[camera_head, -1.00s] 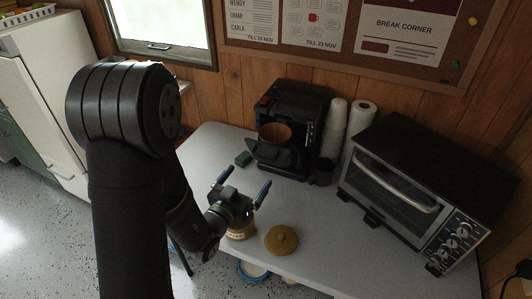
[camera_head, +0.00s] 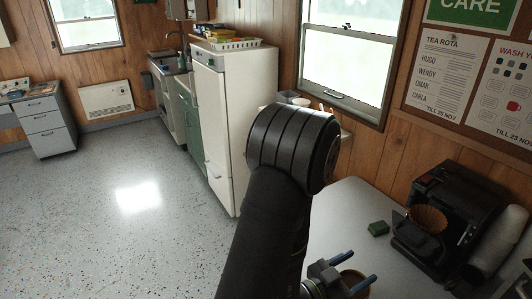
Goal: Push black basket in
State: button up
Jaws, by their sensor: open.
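The black basket (camera_head: 408,237) sticks out from the front of the black coffee machine (camera_head: 459,201), and a brown paper filter (camera_head: 428,217) sits in it. My gripper (camera_head: 353,271) is low in the picture, to the lower left of the basket and apart from it. Its two blue-tipped fingers are spread, with nothing seen between them. Part of my gripper is cut off by the bottom edge.
White cups (camera_head: 497,240) stand right of the machine. A white fridge (camera_head: 218,120) stands beyond the table, and open floor lies left.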

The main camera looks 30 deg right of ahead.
jog(key=c, duration=0.7)
jog(key=shift+d+r+m+g, duration=0.2)
jog(key=shift+m+g, duration=0.1)
jog(key=shift+m, duration=0.1)
jog(key=c, duration=0.4)
jog(key=d+r+m+g, duration=0.1)
jog(key=m+g, duration=0.1)
jog(key=m, duration=0.1)
jog(key=w+r+m+g+y, duration=0.1)
jog(key=m+g, duration=0.1)
jog(key=m, duration=0.2)
jog(key=d+r+m+g, duration=0.1)
jog(key=r+m+g, duration=0.1)
jog(key=m, duration=0.2)
jog(key=shift+w+d+g, duration=0.3)
jog(key=shift+d, duration=0.05)
grip_shut()
jog(key=m+g+y, duration=0.3)
jog(key=m+y, duration=0.3)
jog(key=m, duration=0.6)
send_near(410, 245)
jog(key=shift+m, duration=0.3)
jog(key=x, duration=0.4)
jog(key=shift+s+d, duration=0.25)
jog(key=shift+d, duration=0.35)
